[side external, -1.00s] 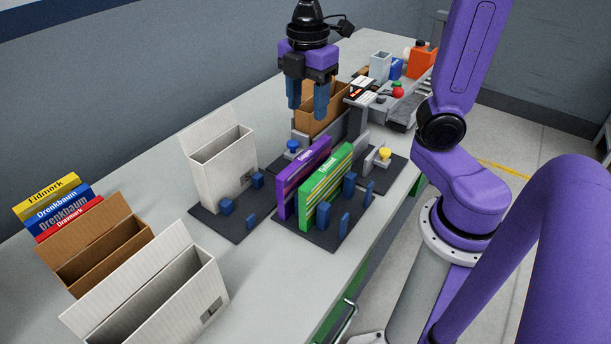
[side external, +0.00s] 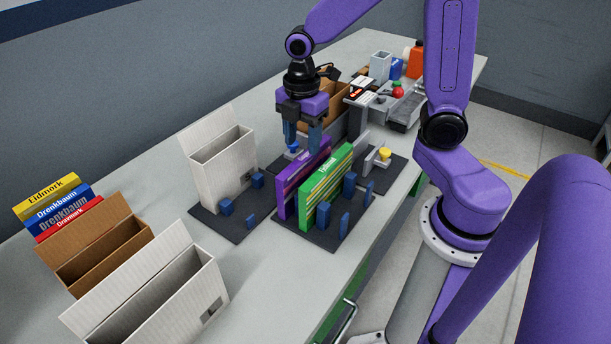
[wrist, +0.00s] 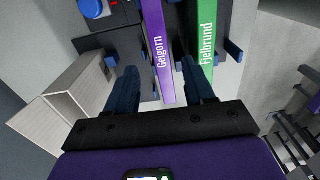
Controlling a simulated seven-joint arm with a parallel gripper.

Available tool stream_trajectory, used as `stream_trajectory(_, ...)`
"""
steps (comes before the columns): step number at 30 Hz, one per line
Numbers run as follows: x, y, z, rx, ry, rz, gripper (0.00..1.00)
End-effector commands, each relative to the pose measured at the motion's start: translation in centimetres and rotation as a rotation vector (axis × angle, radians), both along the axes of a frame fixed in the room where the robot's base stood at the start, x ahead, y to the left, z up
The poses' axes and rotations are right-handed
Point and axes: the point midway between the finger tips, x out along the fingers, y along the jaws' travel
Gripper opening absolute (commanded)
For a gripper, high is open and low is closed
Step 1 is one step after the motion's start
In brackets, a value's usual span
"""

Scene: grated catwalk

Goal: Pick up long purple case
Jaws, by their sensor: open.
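The long purple case (side external: 286,193) stands upright on a dark base plate, on its long edge. A green case (side external: 326,187) stands upright close to its right. My gripper (side external: 301,143) points down at the purple case's far upper end, with blue fingers apart. My gripper (wrist: 162,85) holds nothing. Whether the fingertips reach below the case's top is unclear.
Blue pegs (side external: 345,222) stand on the base plate beside the green case. A white open box (side external: 220,170) stands to the left. A brown box (side external: 322,110) stands behind my gripper. A yellow-knobbed fixture (side external: 384,154) stands right. Bare tabletop (side external: 270,285) lies in front.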

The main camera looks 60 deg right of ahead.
Motion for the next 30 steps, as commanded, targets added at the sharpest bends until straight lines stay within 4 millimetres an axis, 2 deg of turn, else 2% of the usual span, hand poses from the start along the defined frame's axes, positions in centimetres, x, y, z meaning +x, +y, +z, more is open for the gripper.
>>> stream_trajectory(7, -0.1, -0.2, -1.6, -0.001, 0.003, -0.001, 0.53)
stream_trajectory(12, -0.4, -0.9, -3.9, -0.002, 0.006, -0.002, 0.53)
stream_trajectory(17, -0.3, -0.9, -5.5, -0.001, 0.003, 0.0, 0.53)
stream_trajectory(27, -0.3, -0.8, -6.0, 0.0, -0.001, 0.0, 0.53)
stream_trajectory(28, -0.3, -0.8, -6.0, 0.0, 0.0, 0.0, 0.47)
stream_trajectory(30, -0.3, -0.8, -6.0, 0.0, 0.0, 0.0, 0.24)
